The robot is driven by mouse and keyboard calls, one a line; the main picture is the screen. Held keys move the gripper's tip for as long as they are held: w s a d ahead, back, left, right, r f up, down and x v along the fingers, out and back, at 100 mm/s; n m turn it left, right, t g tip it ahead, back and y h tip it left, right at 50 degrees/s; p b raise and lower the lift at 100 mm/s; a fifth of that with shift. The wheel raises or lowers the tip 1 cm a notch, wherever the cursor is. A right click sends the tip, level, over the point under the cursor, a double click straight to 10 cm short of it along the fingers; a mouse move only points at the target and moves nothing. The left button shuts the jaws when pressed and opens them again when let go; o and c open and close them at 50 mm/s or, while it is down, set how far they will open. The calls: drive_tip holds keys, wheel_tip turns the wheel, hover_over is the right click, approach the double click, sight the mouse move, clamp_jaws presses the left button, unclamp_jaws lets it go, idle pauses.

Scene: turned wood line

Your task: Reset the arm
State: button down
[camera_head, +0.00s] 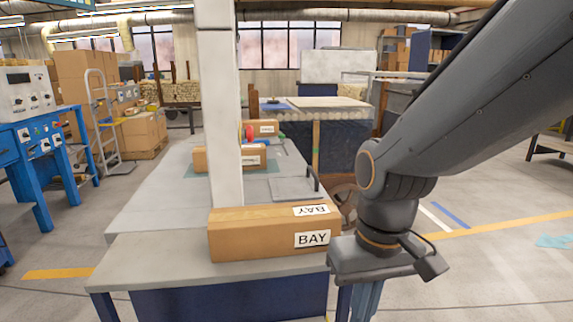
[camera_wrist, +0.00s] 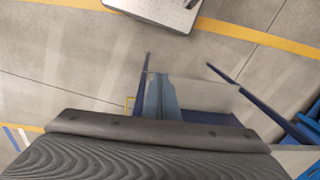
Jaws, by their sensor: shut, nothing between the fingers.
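My gripper (camera_head: 366,302) hangs fingers-down at the lower right of the head view, beside the right edge of the grey workbench (camera_head: 150,250). Its fingers are shut with nothing between them, and their tips are cut off by the bottom of that view. In the wrist view the gripper (camera_wrist: 160,96) shows as blue-grey fingers close together above the floor. A brown carton marked BAY (camera_head: 262,236) lies on the bench's near part, just left of my wrist. The two look close, but I cannot tell the exact gap.
A white post (camera_head: 220,100) rises from the bench. More cartons (camera_head: 200,160) lie farther back on it, near a red round part (camera_head: 248,133). A blue machine stand (camera_head: 45,150) is at left. Floor to the right is open, with a yellow line (camera_head: 510,224).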

drive_tip(key=d+r+m+p, duration=0.2)
drive_tip(key=d+r+p, duration=0.5)
drive_tip(key=p, duration=0.5)
drive_tip(key=shift+s+d+h+p, duration=0.2)
drive_tip(key=shift+h+p, duration=0.1)
drive_tip(key=shift+p, duration=0.1)
drive_tip(key=shift+d+f, duration=0.1)
